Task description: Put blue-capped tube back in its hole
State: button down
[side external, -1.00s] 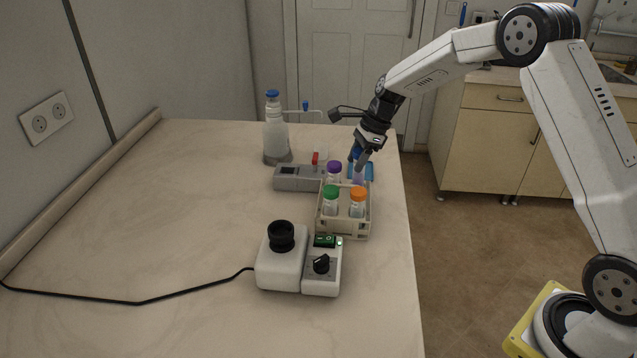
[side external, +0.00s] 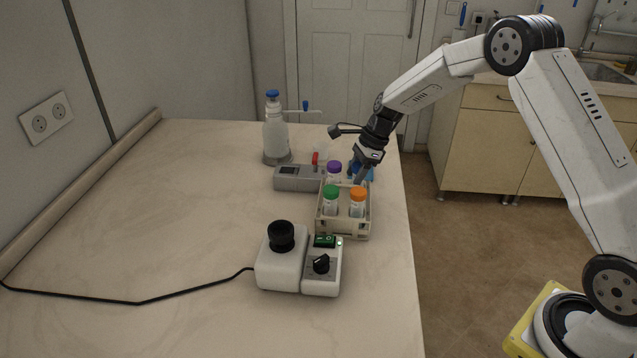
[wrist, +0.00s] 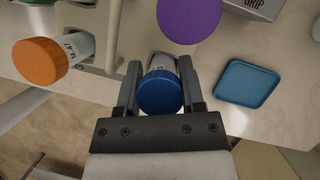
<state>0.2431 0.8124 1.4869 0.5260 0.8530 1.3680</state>
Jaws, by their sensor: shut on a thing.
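The blue-capped tube (wrist: 160,94) is between my gripper's fingers in the wrist view, its cap towards the camera. My gripper (wrist: 160,82) is shut on it. In the side view my gripper (side external: 361,176) is low at the far right corner of the beige rack (side external: 343,229), and the tube is mostly hidden there. I cannot tell how far the tube is in a hole. The rack holds a purple-capped tube (side external: 334,168), a green-capped tube (side external: 331,192) and an orange-capped tube (side external: 357,194).
A blue square dish (wrist: 246,84) lies beside my gripper. A white device (side external: 283,262) with a black knob stands in front. The table's left is clear.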

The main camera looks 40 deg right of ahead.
jog(key=shift+c, duration=2.4)
grip_release()
jog(key=v, duration=1.2)
jog(key=s+a+f+n+h, duration=0.1)
jog(key=s+a+f+n, duration=0.1)
jog(key=s+n, duration=0.5)
jog(key=s+a+f+n+h, duration=0.1)
jog(key=s+a+f+n, duration=0.1)
jog(key=s+a+n, duration=0.3)
jog(key=s+a+f+n+t+h, duration=0.1)
jog(key=s+a+f+n+h, duration=0.1)
jog(key=s+n, duration=0.8)
jog(key=shift+s+a+f, duration=0.25)
jog(key=shift+s+a, duration=0.5)
jog(key=shift+s, duration=0.15)
